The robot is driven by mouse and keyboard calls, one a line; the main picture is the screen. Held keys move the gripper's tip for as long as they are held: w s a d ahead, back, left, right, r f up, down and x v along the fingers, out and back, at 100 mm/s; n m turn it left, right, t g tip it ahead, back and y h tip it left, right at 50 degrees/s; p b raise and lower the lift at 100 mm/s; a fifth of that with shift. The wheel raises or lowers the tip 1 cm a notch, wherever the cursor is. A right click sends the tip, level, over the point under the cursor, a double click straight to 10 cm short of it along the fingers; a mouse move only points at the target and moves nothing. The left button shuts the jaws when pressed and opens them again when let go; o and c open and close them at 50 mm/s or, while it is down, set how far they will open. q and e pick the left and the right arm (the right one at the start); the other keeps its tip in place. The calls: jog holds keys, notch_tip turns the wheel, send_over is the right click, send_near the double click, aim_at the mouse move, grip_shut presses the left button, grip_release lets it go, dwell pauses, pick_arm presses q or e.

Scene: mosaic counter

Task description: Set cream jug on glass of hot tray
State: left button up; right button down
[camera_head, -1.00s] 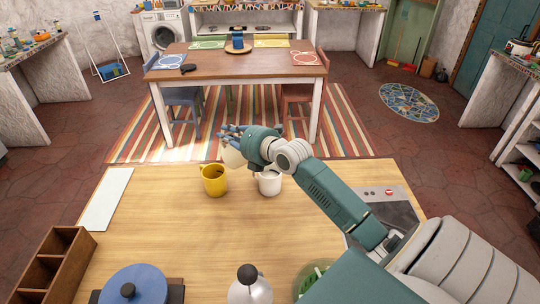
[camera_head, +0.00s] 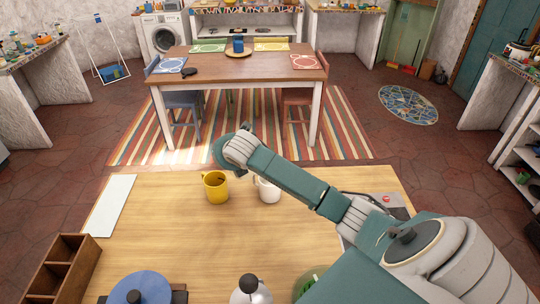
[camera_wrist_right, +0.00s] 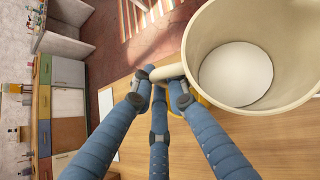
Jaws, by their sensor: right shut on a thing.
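The cream jug (camera_wrist_right: 248,70) is a wide cream-coloured vessel at the right of the right wrist view. Its inside shows, with a pale round bottom. My right gripper (camera_wrist_right: 160,84) is shut on its handle, with blue fingers around it. A round tray (camera_head: 232,54) with a blue glass or cup (camera_head: 238,44) is on the far table. My left gripper is not in view.
The counter (camera_head: 180,235) is clear in the middle. A white board (camera_head: 111,204) lies at its left. A compartment box (camera_head: 42,276), a blue-lidded pot (camera_head: 150,288) and a black-knobbed vessel (camera_head: 249,293) stand near. Floor and a striped rug separate counter from table.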

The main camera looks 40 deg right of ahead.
jog(key=shift+s+d+f+n+g+h, duration=0.15)
jog(key=shift+f+n+g+h, duration=0.25)
jog(key=shift+f, duration=0.35)
jog(key=shift+s+d+f+n+g+h, duration=0.1)
jog(key=shift+f+n+g+h, duration=0.2)
jog(key=shift+f+g+h, duration=0.35)
